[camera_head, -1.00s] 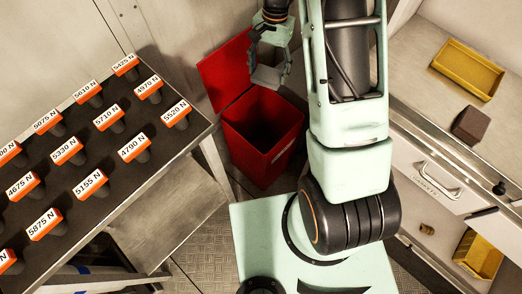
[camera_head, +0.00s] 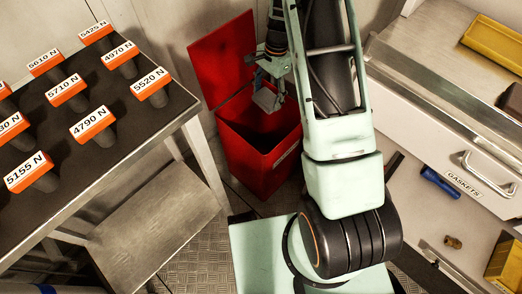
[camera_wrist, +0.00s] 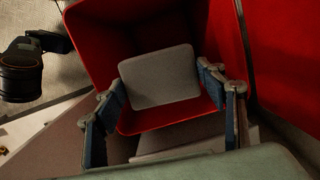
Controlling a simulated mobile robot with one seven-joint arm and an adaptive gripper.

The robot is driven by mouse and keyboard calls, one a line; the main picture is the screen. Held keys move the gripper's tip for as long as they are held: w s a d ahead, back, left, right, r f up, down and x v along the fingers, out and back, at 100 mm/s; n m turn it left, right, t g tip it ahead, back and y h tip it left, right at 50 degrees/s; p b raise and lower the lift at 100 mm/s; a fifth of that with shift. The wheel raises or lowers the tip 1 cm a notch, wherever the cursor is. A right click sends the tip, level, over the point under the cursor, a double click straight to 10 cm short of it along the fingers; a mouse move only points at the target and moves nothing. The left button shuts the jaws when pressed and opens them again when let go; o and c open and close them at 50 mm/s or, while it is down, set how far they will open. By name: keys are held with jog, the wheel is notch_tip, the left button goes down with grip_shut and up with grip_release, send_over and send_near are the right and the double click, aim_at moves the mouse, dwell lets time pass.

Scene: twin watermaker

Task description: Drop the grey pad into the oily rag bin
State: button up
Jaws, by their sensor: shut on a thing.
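The grey pad (camera_wrist: 159,76) is a flat, rounded square between the two fingers of my gripper (camera_wrist: 166,108) in the wrist view. My gripper is shut on it. In the head view my gripper (camera_head: 268,88) holds the pad (camera_head: 267,100) tilted above the mouth of the bin. The oily rag bin (camera_head: 262,165) is a red box with its lid (camera_head: 222,60) standing open at the back. In the wrist view the bin's red walls (camera_wrist: 92,50) surround the pad on several sides. The bin's floor is dark and mostly hidden.
A dark-topped table (camera_head: 90,130) with several orange force-labelled parts (camera_head: 92,125) stands left of the bin. A drawer unit labelled GASKETS (camera_head: 440,160) is at the right, with a yellow tray (camera_head: 495,42) on top. A blue-handled tool (camera_head: 440,183) lies below the drawer.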

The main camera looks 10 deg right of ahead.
notch_tip(320, 180, down, 5)
jog(key=b, duration=0.3)
jog(key=o, duration=1.2)
jog(key=r, duration=0.4)
jog(key=d+r, duration=0.1)
jog(key=r, duration=0.3)
jog(key=w+r, duration=0.1)
jog(key=r, duration=0.3)
jog(key=shift+d, duration=0.25)
